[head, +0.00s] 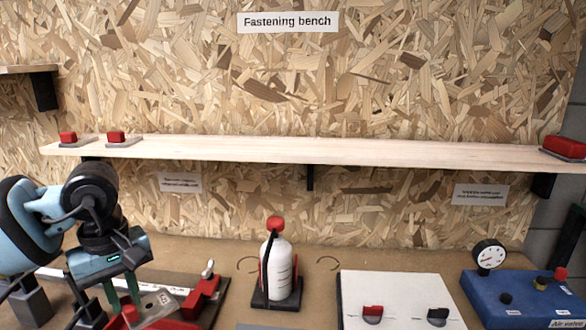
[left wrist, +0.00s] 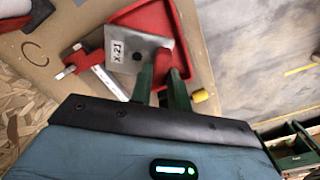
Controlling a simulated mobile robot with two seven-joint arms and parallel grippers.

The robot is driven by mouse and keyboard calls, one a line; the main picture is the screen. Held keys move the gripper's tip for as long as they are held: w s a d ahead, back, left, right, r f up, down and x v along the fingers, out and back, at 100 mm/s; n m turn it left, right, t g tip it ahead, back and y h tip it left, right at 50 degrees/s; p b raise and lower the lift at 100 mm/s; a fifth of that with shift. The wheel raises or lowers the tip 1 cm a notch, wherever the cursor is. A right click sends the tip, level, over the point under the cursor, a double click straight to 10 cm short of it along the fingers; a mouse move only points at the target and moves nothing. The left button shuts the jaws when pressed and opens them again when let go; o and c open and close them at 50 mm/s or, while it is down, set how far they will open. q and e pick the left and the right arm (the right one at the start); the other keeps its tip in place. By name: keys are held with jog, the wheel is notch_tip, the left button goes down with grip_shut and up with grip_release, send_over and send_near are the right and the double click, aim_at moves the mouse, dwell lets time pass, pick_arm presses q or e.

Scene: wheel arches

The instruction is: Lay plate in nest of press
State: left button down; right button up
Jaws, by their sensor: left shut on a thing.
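The plate (left wrist: 128,42) is a grey metal piece with a white label reading X-21 and a dark hole. It also shows in the head view (head: 158,302), low on the left. My right gripper is out of view.
A white bottle (head: 279,268) with a red cap stands mid-bench. Further right are a white panel (head: 400,290) with two knobs and a blue air valve box (head: 520,297). A wooden shelf (head: 300,150) spans the wall above.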

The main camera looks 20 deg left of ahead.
pick_arm(q)
jog(key=w+d+f+m+p, duration=0.1)
jog(key=d+f+m, duration=0.3)
jog(key=d+m, duration=0.3)
jog(key=w+d+f+m+p, duration=0.1)
jog(key=d+f+m, duration=0.4)
jog(key=d, duration=0.9)
jog(key=shift+w+d+f+m, duration=0.15)
jog(key=shift+w+m, duration=0.55)
jog(key=shift+m, duration=0.2)
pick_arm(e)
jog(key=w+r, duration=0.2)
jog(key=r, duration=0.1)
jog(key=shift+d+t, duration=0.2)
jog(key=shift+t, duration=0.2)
